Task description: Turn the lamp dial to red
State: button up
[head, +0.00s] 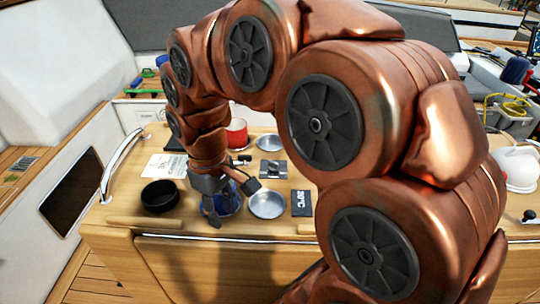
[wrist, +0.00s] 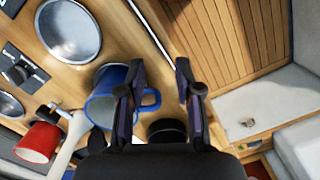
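A small square plate with a dark knob (head: 273,168), which looks like the dial, lies on the wooden table between two round metal dishes. It also shows at the left edge of the wrist view (wrist: 18,72). Its markings and the lamp's colour are too small to read. My gripper (head: 232,201) is open above the front of the table, left of and nearer than the dial. In the wrist view its two fingers (wrist: 160,72) are apart, with the blue mug's handle showing between them. The blue mug (wrist: 101,97) is partly hidden by the left finger; I cannot tell whether they touch.
Metal dishes (head: 267,205) (head: 269,142) lie in front of and behind the dial. A black bowl (head: 160,196), a paper sheet (head: 166,166) and a red pot (head: 237,134) are around. My arm hides the table's right part.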

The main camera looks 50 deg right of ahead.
jog(key=w+d+r, duration=0.2)
jog(key=w+d, duration=0.4)
jog(key=d, duration=0.5)
jog(key=t, duration=0.1)
send_over(274, 165)
jog(key=shift+w+d+p, duration=0.25)
jog(key=shift+w+p, duration=0.2)
jog(key=shift+f+p, duration=1.05)
jog(key=shift+f, duration=2.6)
jog(key=shift+c, duration=0.2)
grip_shut()
